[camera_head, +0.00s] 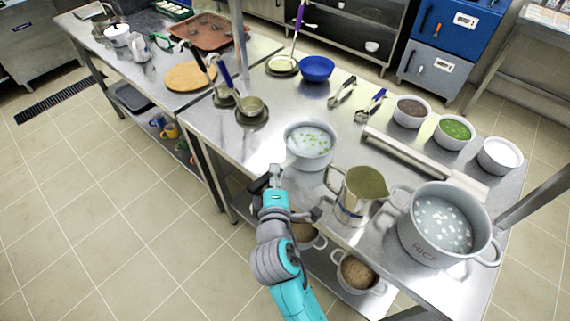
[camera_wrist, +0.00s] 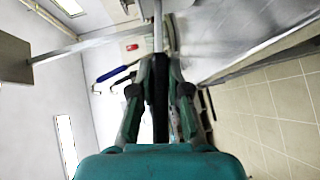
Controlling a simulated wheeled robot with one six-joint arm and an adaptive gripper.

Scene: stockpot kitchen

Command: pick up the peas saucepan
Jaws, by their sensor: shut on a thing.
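The peas saucepan (camera_head: 310,145) is a light grey pan with pale liquid and green peas in it. In the head view it is at the front edge of the steel table, above and right of my gripper (camera_head: 274,178). In the wrist view my gripper (camera_wrist: 159,95) is shut on a long dark handle with a silver end, running straight between the fingers. I take it for the saucepan's handle. In the head view the gripper hides most of that handle. I cannot tell whether the pan's base touches the table.
A ladle (camera_head: 251,110) and a blue bowl (camera_head: 317,68) lie behind. Several bowls are at the right. The tiled floor (camera_head: 110,200) at left is clear.

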